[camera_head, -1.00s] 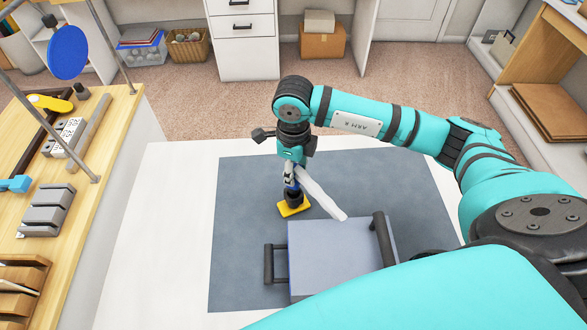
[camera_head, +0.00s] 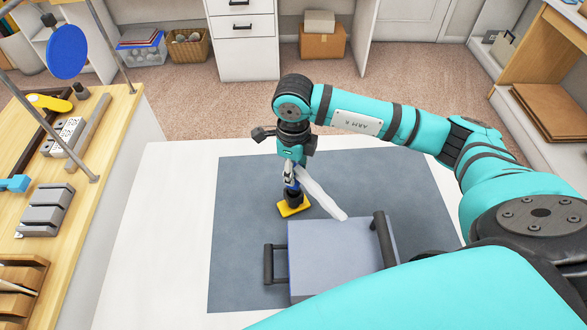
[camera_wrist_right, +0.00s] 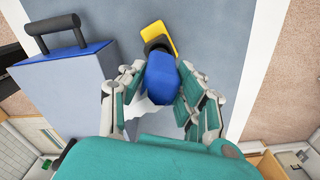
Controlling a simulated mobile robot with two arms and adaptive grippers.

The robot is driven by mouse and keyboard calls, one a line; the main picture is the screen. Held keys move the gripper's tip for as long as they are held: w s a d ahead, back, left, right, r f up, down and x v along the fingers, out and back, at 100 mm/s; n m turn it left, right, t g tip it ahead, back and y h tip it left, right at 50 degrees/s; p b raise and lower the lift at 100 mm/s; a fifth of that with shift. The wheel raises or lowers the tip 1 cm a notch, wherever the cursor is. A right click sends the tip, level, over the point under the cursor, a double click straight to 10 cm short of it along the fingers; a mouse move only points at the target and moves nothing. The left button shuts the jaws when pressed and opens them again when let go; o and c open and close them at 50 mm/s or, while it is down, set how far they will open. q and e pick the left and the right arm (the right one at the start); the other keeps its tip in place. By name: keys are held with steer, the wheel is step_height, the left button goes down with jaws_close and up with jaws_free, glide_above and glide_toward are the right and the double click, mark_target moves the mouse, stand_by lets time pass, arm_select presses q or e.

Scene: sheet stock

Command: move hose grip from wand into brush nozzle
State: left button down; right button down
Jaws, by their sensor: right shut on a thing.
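My right gripper (camera_head: 290,176) points down over the mat. It is shut on the blue hose grip (camera_wrist_right: 163,84), which shows between its fingers in the wrist view. The brush nozzle (camera_head: 292,208) is a yellow foot with a black neck; it also shows in the wrist view (camera_wrist_right: 160,32). The grip's lower end meets the black neck; I cannot tell how deep it sits inside. A white hose-like piece (camera_head: 322,196) slants from the gripper down to the right. I cannot make out a separate wand. My left gripper is out of view.
A grey-blue box (camera_head: 335,250) with dark handles stands close in front of the nozzle. The dark mat (camera_head: 240,230) is clear to the left. A wooden counter (camera_head: 110,120) with tools is at the left. My right arm spans the right side.

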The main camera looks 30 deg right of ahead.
steer(key=shift+f+b, duration=0.1)
steer(key=shift+b, duration=0.2)
stand_by(0.6)
steer(key=shift+f+b, duration=1.05)
steer(key=shift+b, duration=0.3)
stand_by(0.9)
steer(key=shift+f+b, duration=0.25)
steer(key=shift+b, duration=0.1)
steer(key=shift+f+b, duration=0.45)
steer(key=shift+b, duration=0.35)
stand_by(0.9)
steer(key=shift+s+f+b, duration=0.2)
steer(key=shift+f+b, duration=0.05)
steer(key=shift+b, duration=0.15)
stand_by(0.8)
steer(key=c, duration=1.1)
jaws_free()
steer(key=shift+o, duration=1.3)
steer(key=shift+w, duration=0.15)
steer(key=shift+o, duration=0.5)
steer(key=shift+r, duration=0.1)
steer(key=o, duration=0.4)
